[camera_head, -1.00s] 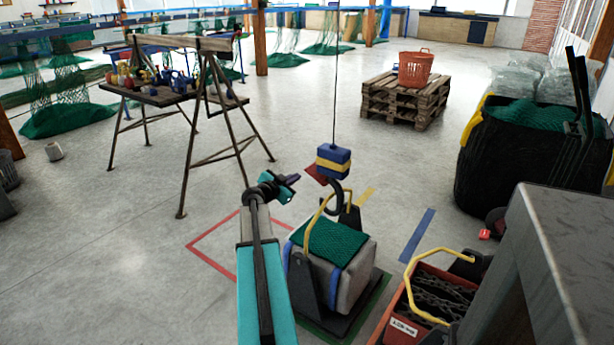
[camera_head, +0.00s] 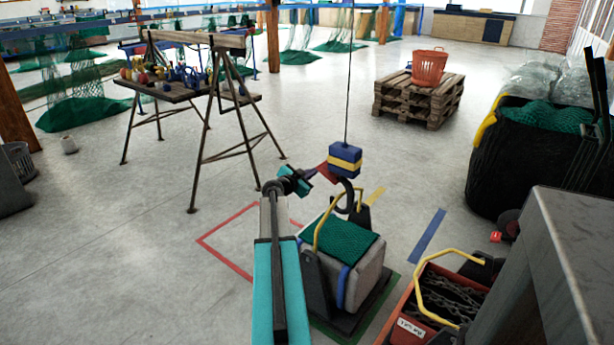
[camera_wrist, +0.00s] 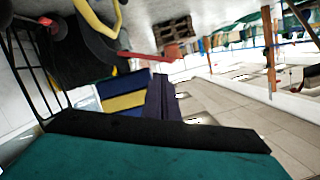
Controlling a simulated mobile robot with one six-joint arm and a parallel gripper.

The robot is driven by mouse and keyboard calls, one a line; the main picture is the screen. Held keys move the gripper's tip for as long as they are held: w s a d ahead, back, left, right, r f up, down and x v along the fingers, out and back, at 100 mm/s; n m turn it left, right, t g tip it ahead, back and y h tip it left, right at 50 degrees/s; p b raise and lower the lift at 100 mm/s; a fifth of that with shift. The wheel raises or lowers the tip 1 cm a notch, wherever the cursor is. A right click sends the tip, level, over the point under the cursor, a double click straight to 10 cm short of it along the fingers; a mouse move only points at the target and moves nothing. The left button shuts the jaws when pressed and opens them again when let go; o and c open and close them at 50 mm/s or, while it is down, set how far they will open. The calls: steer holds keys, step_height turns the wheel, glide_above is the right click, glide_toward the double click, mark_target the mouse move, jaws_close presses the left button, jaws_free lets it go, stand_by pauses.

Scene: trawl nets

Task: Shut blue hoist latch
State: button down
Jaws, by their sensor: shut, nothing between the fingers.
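The blue hoist block (camera_head: 345,161) with a yellow band hangs on a thin cable, and its black hook (camera_head: 349,197) points down. A red latch piece (camera_head: 325,171) sticks out from the block's left side; in the wrist view it shows as a red bar (camera_wrist: 150,56). My gripper (camera_head: 311,173) is shut and empty, just left of the red piece. In the wrist view its dark fingertips (camera_wrist: 162,97) are beside the blue and yellow block (camera_wrist: 122,97). I cannot tell whether they touch the block or the latch.
Below the hook stands a grey bale (camera_head: 366,275) with green net on top and a yellow bail (camera_head: 319,230); whether the bail sits in the hook is unclear. A red chain crate (camera_head: 404,328) and grey bench (camera_head: 575,235) are right. A trestle table (camera_head: 185,94) stands left.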

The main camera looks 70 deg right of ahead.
steer(key=shift+p+x, duration=0.3)
steer(key=shift+x, duration=2.5)
